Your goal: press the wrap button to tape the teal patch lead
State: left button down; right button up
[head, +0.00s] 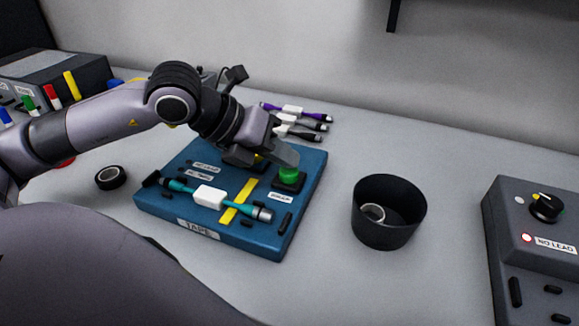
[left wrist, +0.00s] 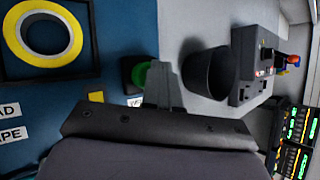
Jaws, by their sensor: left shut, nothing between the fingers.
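The teal patch lead (head: 238,207) lies across the blue tape station (head: 265,246), with a white block at its middle and a yellow strip of tape under it. The green wrap button (head: 289,174) stands on a black base at the station's right rear. It shows partly in the left wrist view (left wrist: 140,74), behind my fingers. My left gripper (head: 292,160) is shut and empty, its fingertips right at the button's top. Whether they touch it I cannot tell. My right gripper is not in view.
A black cup (head: 389,226) with a ring inside stands right of the station. A grey box (head: 535,240) with a knob and a lit red "NO LEAD" lamp is at far right. Purple and black leads (head: 297,112) lie behind. A black ring (head: 110,178) lies left.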

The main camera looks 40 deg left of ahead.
aim_at(283, 171)
pick_arm(q)
jog(key=shift+r+p, duration=0.65)
jog(key=shift+r, duration=0.35)
jog(key=shift+r, duration=0.1)
notch_tip(283, 171, up, 6)
jog(key=p, duration=0.4)
dwell(0.8)
